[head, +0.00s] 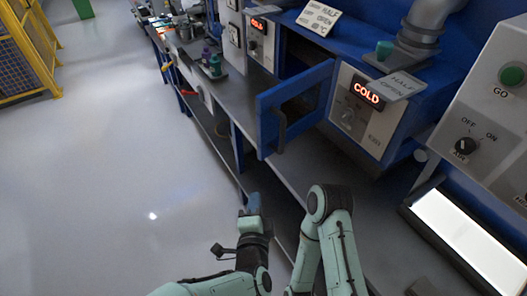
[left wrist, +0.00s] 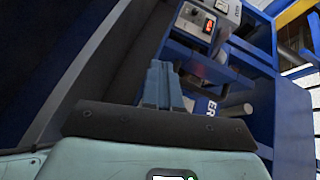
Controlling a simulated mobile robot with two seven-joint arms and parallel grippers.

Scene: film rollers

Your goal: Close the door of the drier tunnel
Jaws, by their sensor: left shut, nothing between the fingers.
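The drier tunnel's blue door (head: 266,122) stands open in the head view, swung out over the bench edge, with a dark handle (head: 281,131) on its face. The dark opening of the tunnel (head: 304,50) shows behind it. My left gripper (head: 253,202) is shut and empty, below the door and apart from it, beside the bench's front edge. Its closed blue fingers also show in the left wrist view (left wrist: 161,86). I cannot make out the door for sure in the left wrist view. My right gripper is not in view.
A control box with a red COLD display (head: 368,93) stands right of the door; another COLD box (head: 257,37) stands left. A lit white panel (head: 467,240) lies at lower right. Small bottles (head: 214,65) stand on the bench. The grey floor (head: 120,170) at left is clear.

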